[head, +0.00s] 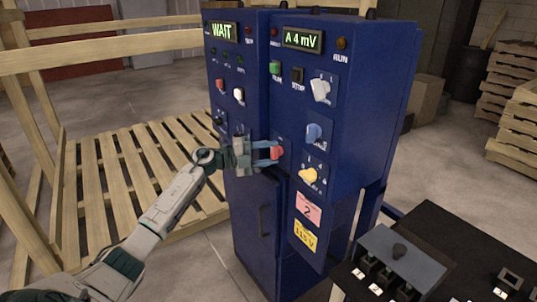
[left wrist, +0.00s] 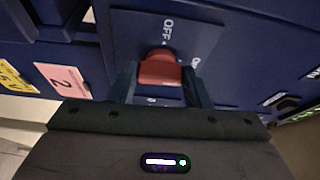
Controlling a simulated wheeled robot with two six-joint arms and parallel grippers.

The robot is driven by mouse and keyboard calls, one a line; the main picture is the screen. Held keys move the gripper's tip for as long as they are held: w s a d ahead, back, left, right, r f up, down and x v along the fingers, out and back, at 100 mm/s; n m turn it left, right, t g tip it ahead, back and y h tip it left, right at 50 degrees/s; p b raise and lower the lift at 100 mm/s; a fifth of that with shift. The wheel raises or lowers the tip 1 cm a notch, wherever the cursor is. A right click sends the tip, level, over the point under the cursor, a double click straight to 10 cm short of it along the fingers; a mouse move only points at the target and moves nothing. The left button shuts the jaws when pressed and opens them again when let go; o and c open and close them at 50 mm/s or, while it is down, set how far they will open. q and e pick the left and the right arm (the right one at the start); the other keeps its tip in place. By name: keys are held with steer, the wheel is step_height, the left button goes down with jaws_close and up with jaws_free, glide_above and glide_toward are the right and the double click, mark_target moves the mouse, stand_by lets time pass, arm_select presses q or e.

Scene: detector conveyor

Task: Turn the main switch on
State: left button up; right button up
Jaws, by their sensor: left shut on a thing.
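The blue cabinet (head: 345,140) carries a red rotary switch knob (head: 277,152) low on its front. In the left wrist view the red knob (left wrist: 160,68) sits on a dark blue plate with the word OFF above it; a second label beside the right finger is partly hidden. My left gripper (head: 268,153) reaches in from the left. Its two fingers, seen in the left wrist view (left wrist: 160,80), lie on either side of the red knob and are shut on it. Whether this knob bears the main switch name cannot be read. My right gripper is in neither view.
The cabinet displays read WAIT (head: 223,31) and A 4 mV (head: 302,39). White (head: 320,89), blue (head: 313,132) and yellow (head: 308,174) knobs are close to the right. A wooden pallet (head: 135,170) lies at left. A dark table (head: 470,245) with a grey box stands at lower right.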

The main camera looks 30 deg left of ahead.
arm_select(q)
steer(key=shift+m, duration=0.3)
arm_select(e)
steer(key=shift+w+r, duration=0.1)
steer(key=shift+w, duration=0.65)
arm_select(q)
steer(key=shift+f, duration=0.1)
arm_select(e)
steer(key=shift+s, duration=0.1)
